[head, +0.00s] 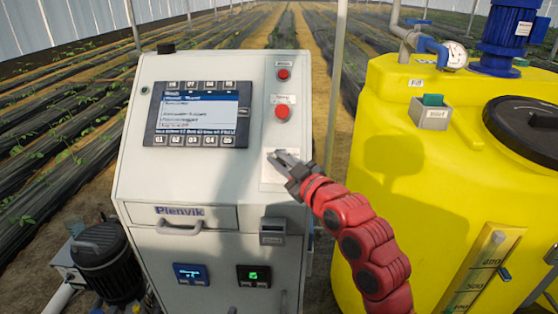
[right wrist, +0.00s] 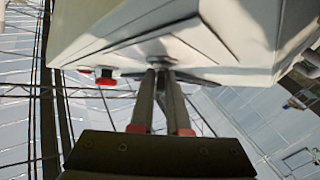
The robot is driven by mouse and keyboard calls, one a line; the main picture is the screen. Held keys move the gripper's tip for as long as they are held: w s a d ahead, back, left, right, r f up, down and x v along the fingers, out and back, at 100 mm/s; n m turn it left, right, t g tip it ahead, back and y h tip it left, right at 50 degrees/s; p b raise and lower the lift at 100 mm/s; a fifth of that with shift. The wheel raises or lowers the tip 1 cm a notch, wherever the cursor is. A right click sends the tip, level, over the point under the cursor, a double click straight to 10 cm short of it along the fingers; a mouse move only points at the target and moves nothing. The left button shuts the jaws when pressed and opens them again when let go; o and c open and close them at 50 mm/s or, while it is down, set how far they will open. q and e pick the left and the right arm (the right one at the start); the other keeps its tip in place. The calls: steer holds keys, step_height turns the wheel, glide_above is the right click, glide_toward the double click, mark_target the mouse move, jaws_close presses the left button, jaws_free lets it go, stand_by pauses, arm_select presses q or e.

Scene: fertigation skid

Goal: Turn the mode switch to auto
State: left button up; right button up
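My right gripper (head: 276,156) is at the pale switch plate (head: 270,183) on the lower right of the control panel's sloping face. Its two grey fingers lie close together with a narrow gap, and their tips point at the panel. The mode switch is mostly hidden behind the fingers in the head view. In the right wrist view a small grey rounded part (right wrist: 160,48) shows just beyond the fingertips (right wrist: 160,72); it may be the switch. I cannot tell whether the fingers touch or grip it. My left gripper is not in view.
Two red buttons (head: 283,112) sit above the switch plate, with a display (head: 197,114) to their left. A yellow tank (head: 400,150) with a blue pump (head: 508,30) stands close on the right. A dark motor (head: 103,262) is at the lower left.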

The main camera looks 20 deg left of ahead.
jaws_close()
